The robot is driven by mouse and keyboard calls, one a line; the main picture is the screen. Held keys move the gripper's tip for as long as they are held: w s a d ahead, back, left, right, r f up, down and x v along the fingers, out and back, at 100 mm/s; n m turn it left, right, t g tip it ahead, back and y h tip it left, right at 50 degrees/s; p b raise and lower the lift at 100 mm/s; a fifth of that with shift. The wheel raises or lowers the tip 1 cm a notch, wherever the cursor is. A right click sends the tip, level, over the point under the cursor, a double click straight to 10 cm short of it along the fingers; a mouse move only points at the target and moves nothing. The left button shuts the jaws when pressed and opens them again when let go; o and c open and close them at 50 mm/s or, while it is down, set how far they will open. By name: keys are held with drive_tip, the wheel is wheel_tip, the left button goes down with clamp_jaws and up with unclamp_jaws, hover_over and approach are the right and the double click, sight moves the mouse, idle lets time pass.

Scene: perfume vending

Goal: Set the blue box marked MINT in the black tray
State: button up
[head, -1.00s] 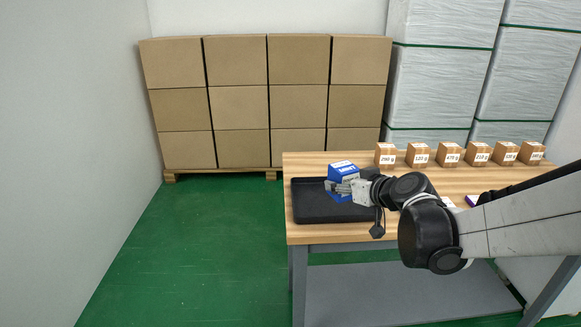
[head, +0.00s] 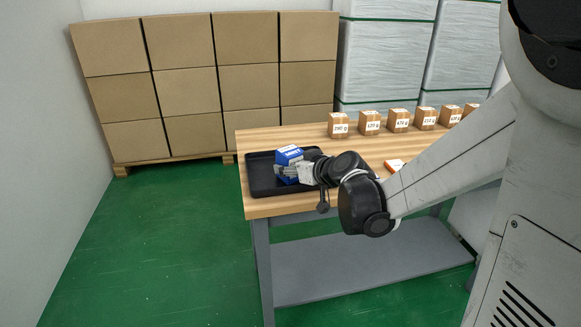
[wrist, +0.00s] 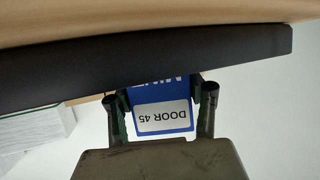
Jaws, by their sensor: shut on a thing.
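The blue box (head: 289,155) has white lettering and stands upright at the black tray's (head: 258,184) right part in the head view. My gripper (head: 288,172) is shut on the box from the right, low over the tray. In the wrist view the box (wrist: 160,92) sits between the two fingers of my gripper (wrist: 162,104), with a white "DOOR 45" label and part of its blue lettered face showing. The tray's dark edge (wrist: 150,72) crosses the wrist view. Whether the box's bottom touches the tray floor is hidden by my gripper.
Several small brown boxes with white labels (head: 370,122) stand in a row at the back of the wooden table (head: 300,207). An orange and white item (head: 395,165) lies behind my arm. The tray's left part is empty. Stacked cartons (head: 215,80) stand behind.

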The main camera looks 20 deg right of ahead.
drive_tip(key=shift+f, duration=0.15)
drive_tip(key=o, duration=1.2)
drive_tip(key=shift+o, duration=0.2)
drive_tip(key=shift+s+d+r, duration=0.1)
drive_tip(key=shift+s+r, duration=0.05)
drive_tip(key=shift+r, duration=0.15)
drive_tip(key=p+v, duration=0.3)
drive_tip(key=v, duration=0.8)
drive_tip(key=shift+s, duration=0.25)
drive_tip(key=s+a+m+g+h, duration=0.1)
drive_tip(key=s+a+g+h, duration=0.1)
drive_tip(key=s, duration=0.8)
drive_tip(key=s+a+m+g+h, duration=0.2)
drive_tip(key=s+g, duration=0.1)
drive_tip(key=s, duration=0.7)
drive_tip(key=shift+s+a+m+g, duration=0.3)
drive_tip(key=shift+s+a+g, duration=0.1)
drive_tip(key=shift+r+p, duration=0.1)
drive_tip(key=shift+p, duration=0.2)
